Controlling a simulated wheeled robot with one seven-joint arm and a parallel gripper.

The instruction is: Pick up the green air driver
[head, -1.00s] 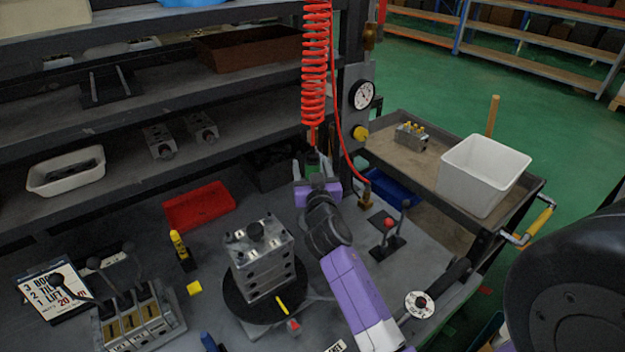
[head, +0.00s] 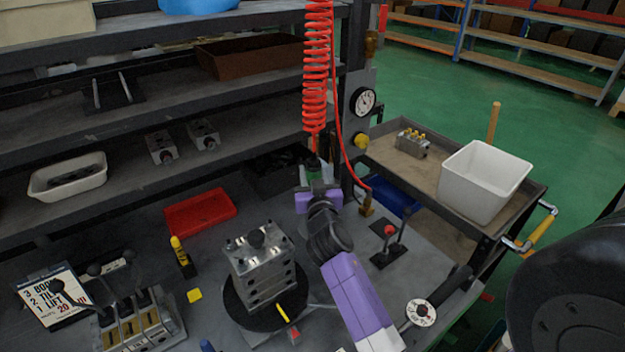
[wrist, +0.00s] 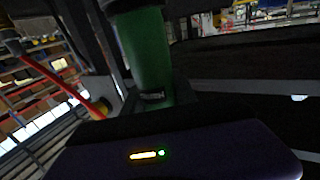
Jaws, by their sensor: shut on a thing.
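The green air driver (head: 313,171) hangs upright under the red coiled hose at the back of the bench in the head view. My purple and black gripper (head: 315,178) reaches it from the front and is shut on it. In the wrist view the green body of the driver (wrist: 150,52) rises from the jaws (wrist: 155,98). Its lower part is hidden by my gripper, and its top runs out of the picture.
The red coiled hose (head: 316,80) hangs above the driver. A post with a pressure gauge (head: 363,100) stands just right. A metal valve block (head: 258,265) sits on a round black turntable at front left. A red tray (head: 200,211) lies behind it.

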